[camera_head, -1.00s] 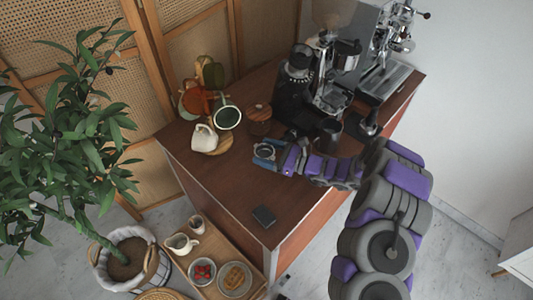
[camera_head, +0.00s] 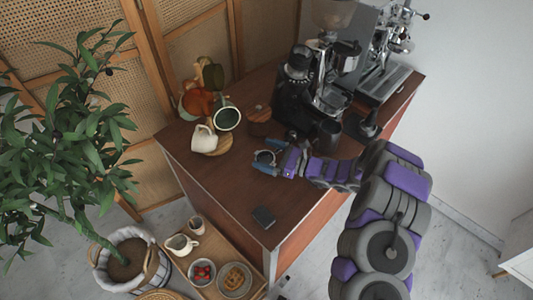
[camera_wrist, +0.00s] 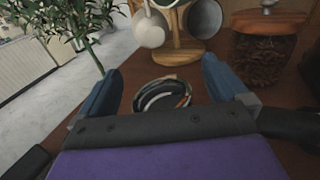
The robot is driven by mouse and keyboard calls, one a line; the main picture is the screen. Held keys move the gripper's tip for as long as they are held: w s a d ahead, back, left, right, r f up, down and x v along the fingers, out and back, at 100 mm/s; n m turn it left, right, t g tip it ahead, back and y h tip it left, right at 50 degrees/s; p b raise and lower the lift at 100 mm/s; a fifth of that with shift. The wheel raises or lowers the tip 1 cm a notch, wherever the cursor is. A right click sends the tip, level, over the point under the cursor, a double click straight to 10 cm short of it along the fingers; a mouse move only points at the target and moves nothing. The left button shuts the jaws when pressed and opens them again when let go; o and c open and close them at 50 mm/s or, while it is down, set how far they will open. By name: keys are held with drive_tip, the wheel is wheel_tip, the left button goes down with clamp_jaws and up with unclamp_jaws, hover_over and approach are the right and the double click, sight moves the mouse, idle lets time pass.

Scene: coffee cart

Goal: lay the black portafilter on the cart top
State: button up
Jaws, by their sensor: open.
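The portafilter shows as a round metal-rimmed basket (camera_head: 264,156) at the cart top (camera_head: 215,180), near the middle of its front part. In the wrist view the round basket (camera_wrist: 162,95) appears against the brown top, between the fingers. Its handle is hidden or cannot be made out. My gripper (camera_head: 268,155) is open, with one blue finger on each side of the basket. In the wrist view my gripper (camera_wrist: 168,92) shows gaps between both fingers and the basket.
A white mug (camera_head: 204,139) and other cups on a wooden stand are behind left. A lidded jar (camera_wrist: 268,45) is close on the right in the wrist view. The black grinder (camera_head: 294,95) stands behind. A small dark box (camera_head: 264,216) lies near the front; the top between is clear.

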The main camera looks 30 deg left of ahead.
drive_tip(key=d, duration=0.4)
drive_tip(key=d+p, duration=0.1)
drive_tip(key=d, duration=0.3)
drive_tip(key=w+d, duration=0.1)
drive_tip(key=d, duration=0.2)
drive_tip(key=shift+d, duration=0.4)
